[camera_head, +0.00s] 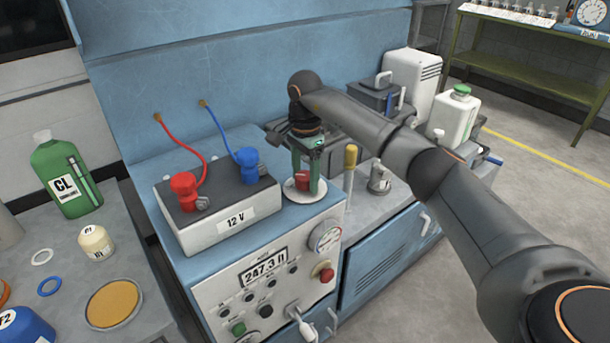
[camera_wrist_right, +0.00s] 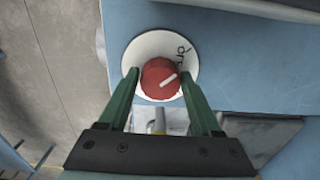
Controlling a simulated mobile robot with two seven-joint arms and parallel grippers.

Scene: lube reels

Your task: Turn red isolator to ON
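The red isolator (camera_head: 302,184) is a round red knob on a white disc (camera_head: 291,194), on the blue cabinet top right of the 12 V battery. In the right wrist view the knob (camera_wrist_right: 158,72) has a white pointer line aimed right and slightly up. In the wrist view, small gaps seem to show between fingers and knob. My left gripper is not in view.
The 12 V battery (camera_head: 228,223) with red and blue terminal clamps stands close left of the isolator. A yellow-topped lever (camera_head: 350,160) stands just right.

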